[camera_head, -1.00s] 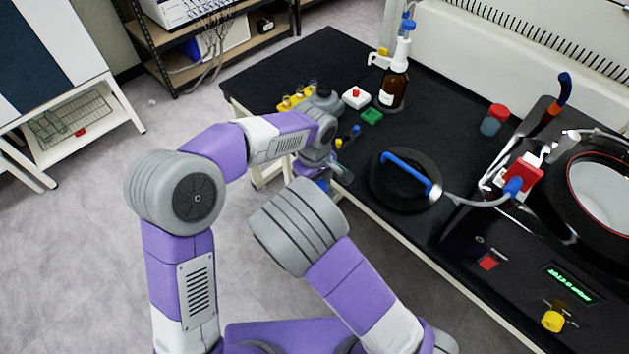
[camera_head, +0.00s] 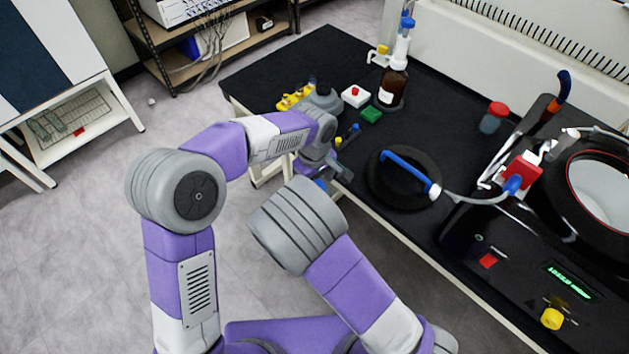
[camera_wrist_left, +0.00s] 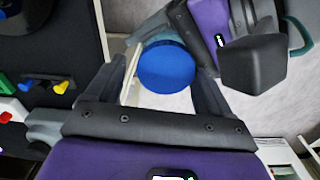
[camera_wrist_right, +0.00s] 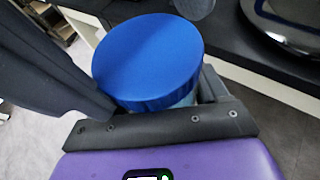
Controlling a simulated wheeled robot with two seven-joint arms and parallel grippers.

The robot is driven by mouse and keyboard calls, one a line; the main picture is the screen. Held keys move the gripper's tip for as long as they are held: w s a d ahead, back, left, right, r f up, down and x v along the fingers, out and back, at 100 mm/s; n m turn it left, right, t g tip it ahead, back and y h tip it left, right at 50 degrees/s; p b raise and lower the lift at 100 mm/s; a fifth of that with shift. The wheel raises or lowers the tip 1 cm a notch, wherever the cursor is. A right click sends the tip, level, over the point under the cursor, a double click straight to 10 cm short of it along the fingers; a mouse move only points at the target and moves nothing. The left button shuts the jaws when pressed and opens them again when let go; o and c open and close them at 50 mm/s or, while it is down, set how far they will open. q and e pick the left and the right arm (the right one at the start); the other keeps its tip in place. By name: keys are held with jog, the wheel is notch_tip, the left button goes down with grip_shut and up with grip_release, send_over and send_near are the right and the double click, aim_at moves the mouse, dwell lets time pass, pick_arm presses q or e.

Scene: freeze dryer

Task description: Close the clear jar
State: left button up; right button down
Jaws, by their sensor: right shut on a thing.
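The jar's round blue lid (camera_wrist_right: 150,58) sits level on top of the clear jar (camera_wrist_right: 184,101) in the right wrist view. Only a strip of the jar shows beneath its rim; whether the lid is fully seated cannot be told. My right gripper (camera_wrist_right: 158,100) is shut on the jar, one dark finger on each side. In the left wrist view the lid (camera_wrist_left: 167,67) lies between the spread fingers of my left gripper (camera_wrist_left: 164,82), which is open around it. In the head view only a bit of blue (camera_head: 321,184) shows below my left wrist, beside the table's edge.
On the black table (camera_head: 285,65) stand a brown dispenser bottle (camera_head: 393,88), a yellow rack (camera_head: 292,99), a green block (camera_head: 371,115) and a red-capped jar (camera_head: 494,118). A black disc with a blue handle (camera_head: 405,168) lies nearer the freeze dryer (camera_head: 530,270).

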pick_arm(q)
jog(key=shift+s+a+f, duration=0.2)
jog(key=shift+a+f, duration=0.1)
jog(key=shift+a, duration=0.05)
jog(key=r, duration=0.4)
jog(key=shift+d+r, duration=0.2)
jog(key=shift+r, duration=0.2)
jog(key=shift+w, duration=0.1)
